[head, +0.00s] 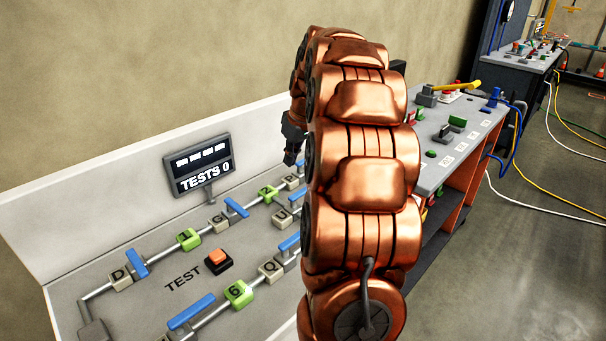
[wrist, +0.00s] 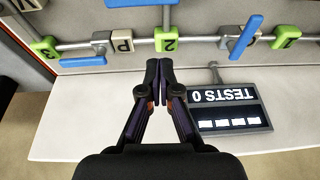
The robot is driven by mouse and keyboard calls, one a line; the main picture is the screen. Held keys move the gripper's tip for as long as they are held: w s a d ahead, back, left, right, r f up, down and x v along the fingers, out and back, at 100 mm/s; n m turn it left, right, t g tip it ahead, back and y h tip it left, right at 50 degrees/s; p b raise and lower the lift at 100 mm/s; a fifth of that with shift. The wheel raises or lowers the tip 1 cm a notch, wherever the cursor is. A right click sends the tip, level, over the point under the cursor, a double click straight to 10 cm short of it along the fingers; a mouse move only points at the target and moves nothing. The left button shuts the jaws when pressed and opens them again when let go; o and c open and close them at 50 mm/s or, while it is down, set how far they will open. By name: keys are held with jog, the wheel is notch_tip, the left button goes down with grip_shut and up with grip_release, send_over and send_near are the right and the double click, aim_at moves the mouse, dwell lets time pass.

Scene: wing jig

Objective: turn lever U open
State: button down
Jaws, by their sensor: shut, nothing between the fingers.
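The block marked U (head: 283,216) sits on the panel in the head view, just left of my arm. A blue lever (head: 298,194) shows beside it, partly hidden by my arm. In the wrist view the U mark does not show; a blue lever cut by the top edge (wrist: 140,2) may be the same one. My gripper (head: 290,160) hangs above the panel near its back wall in the head view. In the wrist view my gripper (wrist: 159,66) is shut and empty, its tips below the pipe and the green block marked 2 (wrist: 167,38), apart from the levers.
More blue levers stand on the pipes, among them the lever by G (head: 236,207) and the lever by D (head: 137,264). The TESTS 0 display (head: 199,165) stands behind the pipes, close to my gripper in the wrist view. An orange TEST button (head: 217,258) sits mid-panel.

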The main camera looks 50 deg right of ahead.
aim_at(302, 196)
jog(key=d, duration=0.4)
jog(key=shift+r, duration=0.3)
jog(key=shift+a, duration=0.1)
jog(key=p+x, duration=0.3)
jog(key=x, duration=0.7)
jog(key=shift+w+p, duration=0.1)
jog(key=shift+p, duration=0.3)
jog(key=shift+s+r+p, duration=0.15)
jog(key=shift+s+p, duration=0.15)
jog(key=shift+s, duration=0.65)
jog(key=shift+s+p, duration=0.4)
jog(key=shift+s, duration=0.6)
